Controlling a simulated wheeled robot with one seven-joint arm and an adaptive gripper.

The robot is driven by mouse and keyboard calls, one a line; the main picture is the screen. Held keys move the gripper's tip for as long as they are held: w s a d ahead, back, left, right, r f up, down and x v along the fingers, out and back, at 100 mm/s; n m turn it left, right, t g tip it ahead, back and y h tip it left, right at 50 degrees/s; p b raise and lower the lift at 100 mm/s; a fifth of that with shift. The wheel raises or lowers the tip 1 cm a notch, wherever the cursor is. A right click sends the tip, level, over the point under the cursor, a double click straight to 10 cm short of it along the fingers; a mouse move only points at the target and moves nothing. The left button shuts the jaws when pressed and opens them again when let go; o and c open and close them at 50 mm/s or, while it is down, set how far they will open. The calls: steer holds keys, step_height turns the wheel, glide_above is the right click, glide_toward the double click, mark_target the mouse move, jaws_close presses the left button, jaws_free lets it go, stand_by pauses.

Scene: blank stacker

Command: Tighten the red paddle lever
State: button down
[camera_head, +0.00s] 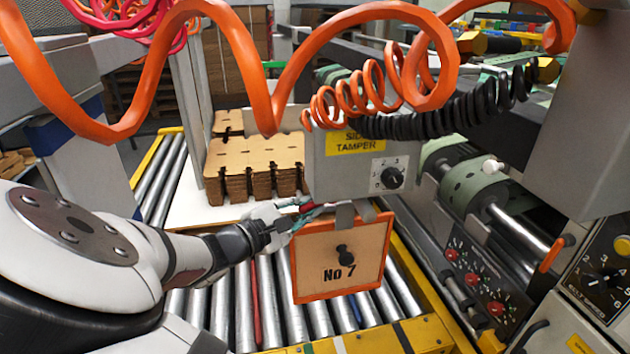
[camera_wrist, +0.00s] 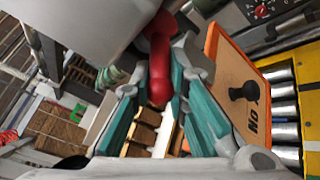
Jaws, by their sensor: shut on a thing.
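The red paddle lever (camera_wrist: 160,75) stands between the two teal-padded fingers of my gripper (camera_wrist: 163,82) in the wrist view. My gripper is shut on it, with the lever's rounded end showing between the pads. In the head view my gripper (camera_head: 300,213) reaches in from the left, just below the grey side tamper box (camera_head: 335,172). Only a small bit of the red lever (camera_head: 306,207) shows there; the fingers hide most of it.
An orange-framed No 7 board (camera_head: 320,265) with a black knob hangs right below my gripper, above the rollers (camera_head: 240,305). Stacked cardboard blanks (camera_head: 255,160) stand behind. Orange coiled hoses (camera_head: 240,60) hang across the top. Green-sleeved rollers (camera_head: 480,185) lie to the right.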

steer(key=w+d+f+n+t+y+p, duration=0.1)
steer(key=d+f+n+t+y+p, duration=0.1)
steer(key=n+t, duration=1.1)
steer(key=shift+w+d+f+n+t+y+p, duration=0.2)
steer(key=shift+d+f+n+t+y+p, duration=0.3)
steer(key=shift+d+f+n, duration=0.65)
steer(key=shift+d+r+n+y, duration=0.2)
steer(key=shift+d+n+y, duration=0.1)
steer(key=shift+d, duration=0.1)
steer(key=c, duration=1.8)
jaws_free()
steer(key=v, duration=1.2)
